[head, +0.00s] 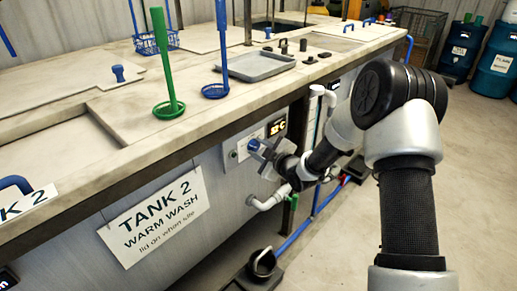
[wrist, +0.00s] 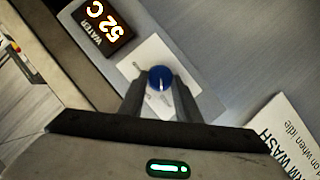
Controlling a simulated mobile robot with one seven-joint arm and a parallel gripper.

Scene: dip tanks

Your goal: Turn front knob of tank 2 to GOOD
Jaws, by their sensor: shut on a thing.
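The front knob is blue with a pale pointer line and sits on a light plate; it shows in the wrist view (wrist: 160,78) and in the head view (head: 254,146). My gripper (wrist: 161,84) is shut on the knob, one finger on each side. In the head view my gripper (head: 264,150) reaches the tank front from the right. The tank 2 sign (head: 155,217) reads "WARM WASH" and hangs left of the knob. The plate's lettering, including GOOD, is too small or hidden to read.
A display (wrist: 104,22) reading 52 C is beside the knob plate. White pipes (head: 268,200) run below the gripper. A grey tray (head: 258,65), a green tool (head: 169,108) and a blue tool (head: 216,90) are on the counter. A dark container (head: 263,264) stands on the floor.

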